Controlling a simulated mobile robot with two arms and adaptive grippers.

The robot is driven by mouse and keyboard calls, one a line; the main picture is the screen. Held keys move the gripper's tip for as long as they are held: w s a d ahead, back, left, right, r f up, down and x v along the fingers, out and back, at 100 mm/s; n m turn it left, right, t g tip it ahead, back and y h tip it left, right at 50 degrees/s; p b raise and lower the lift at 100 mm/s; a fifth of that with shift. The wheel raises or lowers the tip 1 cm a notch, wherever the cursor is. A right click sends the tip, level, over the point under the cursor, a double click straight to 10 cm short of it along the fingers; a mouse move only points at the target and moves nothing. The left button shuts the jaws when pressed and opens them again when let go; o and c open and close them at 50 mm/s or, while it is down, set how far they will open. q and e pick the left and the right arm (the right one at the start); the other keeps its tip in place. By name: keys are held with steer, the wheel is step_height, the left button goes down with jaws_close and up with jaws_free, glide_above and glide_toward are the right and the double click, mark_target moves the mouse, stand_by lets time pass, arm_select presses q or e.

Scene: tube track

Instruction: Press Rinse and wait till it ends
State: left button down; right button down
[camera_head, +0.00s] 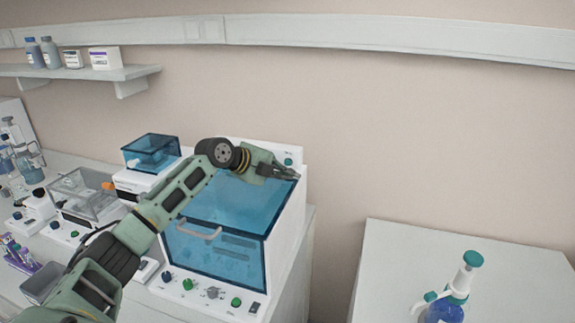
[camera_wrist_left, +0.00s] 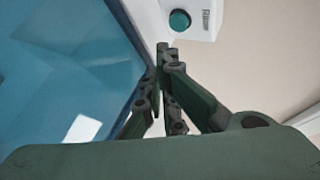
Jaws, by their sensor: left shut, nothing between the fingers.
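A white machine with a blue see-through cover (camera_head: 225,215) stands on the left bench. A round teal button (camera_head: 288,161) sits on the upright white panel at its back right corner. My left gripper (camera_head: 296,176) is shut and empty, reaching over the cover. Its tips lie just below the button in the head view and, in the left wrist view (camera_wrist_left: 164,48), appear a little apart from it. My right gripper is not in view.
The machine's front has several knobs and a green button (camera_head: 236,302). Smaller lab devices, including a clear-lidded one (camera_head: 85,190), crowd the bench to the left. A blue bottle with a white top (camera_head: 445,312) stands on the separate right table (camera_head: 400,245).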

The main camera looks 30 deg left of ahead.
mark_target(282, 191)
arm_select(q)
steer(key=shift+s+d, duration=0.25)
steer(key=shift+s, duration=0.6)
steer(key=shift+s+d, duration=0.2)
steer(key=shift+s, duration=0.65)
